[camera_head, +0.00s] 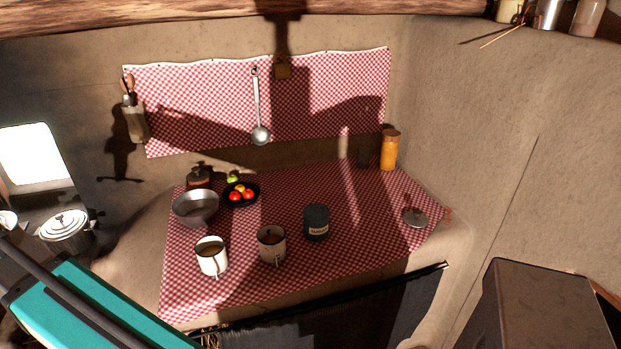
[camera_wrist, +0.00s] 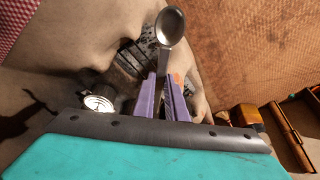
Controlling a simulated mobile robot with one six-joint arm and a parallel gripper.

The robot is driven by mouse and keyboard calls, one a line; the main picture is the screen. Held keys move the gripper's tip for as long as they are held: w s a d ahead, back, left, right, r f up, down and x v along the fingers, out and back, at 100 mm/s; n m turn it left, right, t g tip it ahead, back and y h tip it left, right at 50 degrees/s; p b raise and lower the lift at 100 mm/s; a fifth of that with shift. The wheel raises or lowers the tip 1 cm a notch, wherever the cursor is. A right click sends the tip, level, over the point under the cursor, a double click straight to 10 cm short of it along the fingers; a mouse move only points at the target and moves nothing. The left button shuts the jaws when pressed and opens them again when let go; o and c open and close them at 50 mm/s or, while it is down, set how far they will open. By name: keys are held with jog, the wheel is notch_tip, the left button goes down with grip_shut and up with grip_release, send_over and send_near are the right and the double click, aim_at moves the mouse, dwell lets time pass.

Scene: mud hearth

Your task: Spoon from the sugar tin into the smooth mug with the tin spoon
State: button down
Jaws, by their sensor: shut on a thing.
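My gripper (camera_wrist: 168,88) shows in the wrist view, its purple fingers shut on the tin spoon (camera_wrist: 170,28). The spoon's bowl points up and away from the jaws and looks empty. In the head view my gripper and the spoon are out of sight. A dark blue tin with a pale label (camera_head: 317,221), seemingly the sugar tin, stands upright on the checked cloth; its label is too small to read. I cannot tell which is the smooth mug.
A metal bowl (camera_head: 196,209), a dark plate of fruit (camera_head: 241,195) and a small dark pot (camera_head: 198,178) stand behind the mugs. An orange jar (camera_head: 389,150) is at the back right, a metal lid (camera_head: 415,217) at the right. The cloth's front right is clear.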

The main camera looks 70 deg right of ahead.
jog(key=s+d+f+m+g+h+p, duration=0.15)
jog(key=s+d+m, duration=0.3)
jog(key=d, duration=0.95)
jog(key=s+d+m+g+h+p, duration=0.1)
jog(key=s+d+m+h+p, duration=0.35)
jog(key=d, duration=1.05)
jog(key=s+d+f+m+g+b, duration=0.1)
jog(key=s+d+m, duration=0.35)
jog(key=d, duration=0.95)
jog(key=s+d+m+g+p, duration=0.2)
jog(key=s+d+m+g, duration=0.2)
jog(key=s+d, duration=0.9)
jog(key=s+d+m+g+y+p, duration=0.1)
jog(key=s+d+m+g, duration=0.3)
jog(key=s+d+m, duration=0.7)
jog(key=s+d+p, duration=0.1)
jog(key=s+d, duration=0.1)
jog(key=s, duration=0.7)
jog(key=shift+s+d, duration=0.35)
jog(key=shift+s, duration=0.05)
jog(key=shift+f+g, duration=0.1)
jog(key=shift+g, duration=0.15)
notch_tip(320, 180, down, 6)
jog(key=w+a+g+h+b, duration=0.1)
jog(key=w+g+h+b, duration=0.1)
jog(key=g+b, duration=0.1)
jog(key=shift+a+f+b, duration=0.2)
jog(key=shift+b, duration=0.65)
